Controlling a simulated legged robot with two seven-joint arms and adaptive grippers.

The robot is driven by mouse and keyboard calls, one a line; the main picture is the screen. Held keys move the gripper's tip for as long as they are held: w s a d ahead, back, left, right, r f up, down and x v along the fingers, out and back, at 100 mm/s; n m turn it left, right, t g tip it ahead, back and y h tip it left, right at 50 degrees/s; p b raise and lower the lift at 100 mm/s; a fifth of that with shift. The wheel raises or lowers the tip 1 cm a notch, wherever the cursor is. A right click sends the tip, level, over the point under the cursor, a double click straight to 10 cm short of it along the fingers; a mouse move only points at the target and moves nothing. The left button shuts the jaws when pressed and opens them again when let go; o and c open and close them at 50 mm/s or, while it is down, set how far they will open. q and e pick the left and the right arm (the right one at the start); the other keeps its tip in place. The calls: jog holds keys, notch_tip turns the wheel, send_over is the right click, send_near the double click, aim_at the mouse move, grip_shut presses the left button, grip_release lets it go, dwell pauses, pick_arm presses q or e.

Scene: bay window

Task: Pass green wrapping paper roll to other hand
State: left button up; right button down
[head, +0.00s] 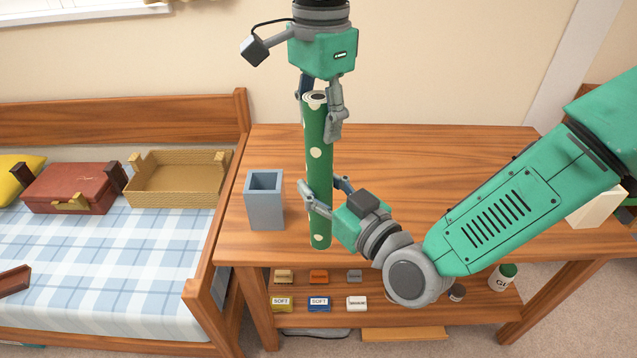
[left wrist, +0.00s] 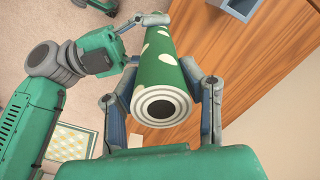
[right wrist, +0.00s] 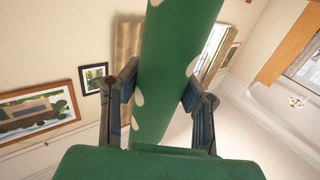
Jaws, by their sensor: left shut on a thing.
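The green wrapping paper roll (head: 316,155) with pale dots stands near upright above the desk. My left gripper (head: 322,110) is shut on its upper end, from above. The left wrist view shows the roll's round end (left wrist: 160,103) between the two left fingers. My right gripper (head: 326,190) is at the lower part of the roll, with one finger on each side. In the right wrist view the roll (right wrist: 165,70) passes between the right fingers (right wrist: 160,95), with a narrow gap at the left finger. The right gripper looks open around the roll.
A blue-grey square holder (head: 264,205), empty, stands on the wooden desk (head: 430,165) left of the roll. Small boxes sit on the shelf (head: 400,310) below. A bed with a red case (head: 68,188) and a woven basket (head: 180,185) is at left. The desk's back right is clear.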

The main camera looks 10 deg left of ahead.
pick_arm(q)
jog(key=o, duration=1.3)
jog(key=shift+o, duration=0.2)
jog(key=shift+r, duration=0.1)
